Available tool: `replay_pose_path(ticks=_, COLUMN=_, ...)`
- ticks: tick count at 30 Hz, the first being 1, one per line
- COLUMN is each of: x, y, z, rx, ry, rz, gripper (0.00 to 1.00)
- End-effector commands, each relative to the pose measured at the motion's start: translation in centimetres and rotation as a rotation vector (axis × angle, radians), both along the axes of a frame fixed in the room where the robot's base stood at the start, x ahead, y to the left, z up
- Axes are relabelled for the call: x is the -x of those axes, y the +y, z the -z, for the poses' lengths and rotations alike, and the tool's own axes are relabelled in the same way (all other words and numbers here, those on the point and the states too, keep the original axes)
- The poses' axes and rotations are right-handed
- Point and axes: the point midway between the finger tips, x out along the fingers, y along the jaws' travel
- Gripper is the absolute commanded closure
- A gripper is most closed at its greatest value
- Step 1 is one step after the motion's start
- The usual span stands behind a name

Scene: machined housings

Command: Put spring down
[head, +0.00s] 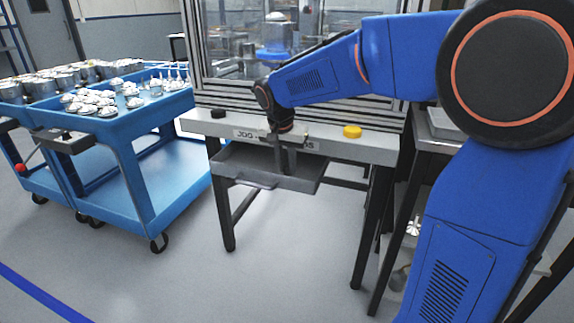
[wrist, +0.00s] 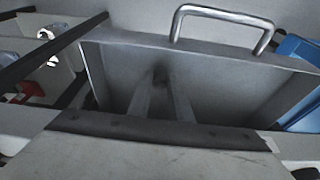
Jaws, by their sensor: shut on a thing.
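My gripper (head: 285,172) reaches down into a grey open tray (head: 322,178) that juts out under the front edge of the table. In the wrist view my gripper's two long fingers (wrist: 160,78) run down inside the tray (wrist: 95,75) and come close together at their tips. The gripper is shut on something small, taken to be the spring. The spring itself cannot be made out in either view; only a dark patch shows between the fingertips.
The tray has a metal handle (wrist: 225,12). A light table (head: 375,150) carries a yellow button (head: 352,131) and a black one (head: 218,113). Blue carts (head: 130,125) with metal parts stand at left. A glazed machine (head: 230,50) stands behind. The floor in front is clear.

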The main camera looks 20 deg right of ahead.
Motion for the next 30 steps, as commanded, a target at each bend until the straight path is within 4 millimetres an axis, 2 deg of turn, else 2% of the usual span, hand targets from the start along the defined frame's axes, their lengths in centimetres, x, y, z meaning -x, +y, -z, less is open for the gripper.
replay_pose_path(ticks=5, x=0.0, y=0.0, z=0.2, rx=0.0, ry=0.001, rz=0.0, gripper=1.0)
replay_pose_path(ticks=6, x=0.0, y=0.0, z=0.3, rx=0.0, ry=0.001, rz=0.0, gripper=0.79)
replay_pose_path(ticks=8, x=0.0, y=0.0, z=0.3, rx=0.001, ry=0.001, rz=0.0, gripper=0.65)
replay_pose_path(ticks=9, x=0.0, y=0.0, z=0.2, rx=0.0, ry=0.0, rz=0.0, gripper=0.63)
replay_pose_path(ticks=20, x=0.0, y=0.0, z=-0.3, rx=0.0, ry=-0.001, rz=0.0, gripper=0.63)
replay_pose_path(ticks=26, x=0.6, y=0.5, z=-2.8, rx=-0.001, ry=-0.003, rz=-0.001, gripper=0.63)
replay_pose_path(ticks=30, x=1.1, y=0.9, z=-5.6, rx=-0.002, ry=-0.004, rz=0.0, gripper=0.63)
